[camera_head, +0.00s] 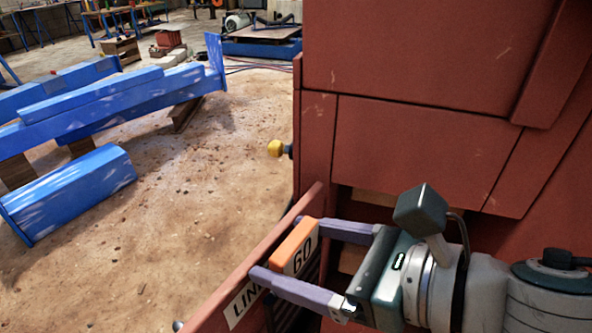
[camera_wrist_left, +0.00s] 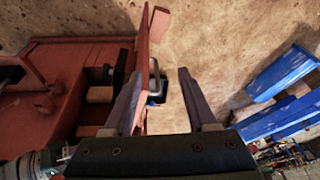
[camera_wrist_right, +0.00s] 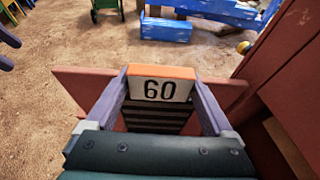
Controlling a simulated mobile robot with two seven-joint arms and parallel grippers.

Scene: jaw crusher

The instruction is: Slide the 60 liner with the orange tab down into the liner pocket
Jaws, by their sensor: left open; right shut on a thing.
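The 60 liner shows its orange tab (camera_head: 294,245) with a white "60" plate; the tab also shows in the right wrist view (camera_wrist_right: 161,73). My right gripper (camera_head: 281,249) is shut on it, one finger on each side. Dark ridges run below the tab. The liner pocket (camera_head: 262,272) lies behind a red wall with a white label that reads "LINE", partly hidden. The liner is at this wall; how deep it sits I cannot tell. My left gripper (camera_wrist_left: 158,90) is open, its fingers apart, with a red plate edge by one finger. It is outside the head view.
The large red crusher body (camera_head: 420,90) fills the right of the head view. A yellow knob (camera_head: 275,148) sticks out from its side. Blue beams (camera_head: 110,105) lie on the dirt floor at left. The floor between is mostly clear.

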